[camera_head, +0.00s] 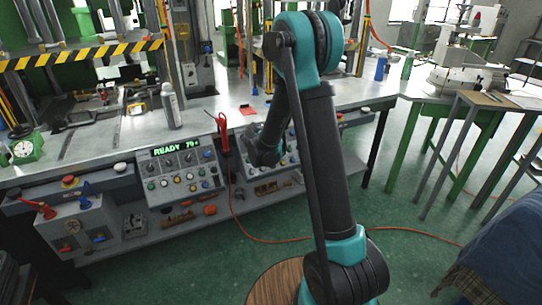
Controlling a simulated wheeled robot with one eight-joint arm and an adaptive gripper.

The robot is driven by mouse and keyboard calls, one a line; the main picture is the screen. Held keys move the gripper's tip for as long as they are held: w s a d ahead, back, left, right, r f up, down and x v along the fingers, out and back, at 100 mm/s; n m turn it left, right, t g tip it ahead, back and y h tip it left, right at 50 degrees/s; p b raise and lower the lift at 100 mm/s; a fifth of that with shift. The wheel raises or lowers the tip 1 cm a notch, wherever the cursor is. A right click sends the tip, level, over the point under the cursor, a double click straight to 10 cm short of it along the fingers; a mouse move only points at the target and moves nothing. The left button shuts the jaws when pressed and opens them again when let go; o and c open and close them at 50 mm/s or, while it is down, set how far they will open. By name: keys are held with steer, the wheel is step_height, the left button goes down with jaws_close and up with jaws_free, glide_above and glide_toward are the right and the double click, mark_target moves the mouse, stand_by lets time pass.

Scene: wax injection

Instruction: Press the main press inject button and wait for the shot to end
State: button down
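A grey control panel (190,193) is set in the front of the workbench, left of centre. Its green display (178,149) reads "READY" and a number that looks like 79 with a small mark. Rows of small coloured buttons and knobs sit below the display; their labels are too small to read, so I cannot tell which is the inject button. My gripper (262,158) is a dark shape at the end of my bent arm, right of this panel and apart from it. It is in front of a second button panel (291,160), partly covering it. Its fingers cannot be made out.
A red handheld tool (223,136) with an orange cord hangs at the bench edge between panel and gripper. Green floor is open at right.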

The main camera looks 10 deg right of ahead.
steer(key=shift+w+a+f+n+t+h, duration=0.1)
steer(key=shift+w+a+f+n, duration=0.1)
steer(key=shift+w+n, duration=0.2)
steer(key=shift+w+a+f+n+t+h, duration=0.15)
steer(key=shift+w+a+n, duration=0.1)
steer(key=shift+w, duration=0.25)
steer(key=shift+w+a+f+n+t+h, duration=0.1)
steer(key=shift+w+a+f+n, duration=0.1)
steer(key=shift+w+n, duration=0.2)
steer(key=shift+w+a+f, duration=0.35)
steer(key=shift+w+f, duration=0.6)
steer(key=shift+w, duration=0.15)
steer(key=shift+w+a+f, duration=0.3)
steer(key=shift+w+f, duration=0.65)
steer(key=shift+w, duration=0.1)
steer(key=shift+w+a+f, duration=0.35)
steer(key=shift+w+f, duration=0.6)
steer(key=shift+w, duration=0.15)
steer(key=shift+w+f, duration=0.1)
steer(key=shift+w, duration=0.05)
steer(key=shift+w+a+f, duration=0.1)
steer(key=shift+w+f, duration=0.05)
steer(key=shift+w+a+f, duration=0.1)
steer(key=shift+w+f, duration=0.15)
steer(key=shift+w, duration=0.05)
steer(key=shift+s+r, duration=0.1)
steer(key=shift+s+d+r, duration=0.2)
steer(key=shift+s+r, duration=0.2)
steer(key=shift+s, duration=0.1)
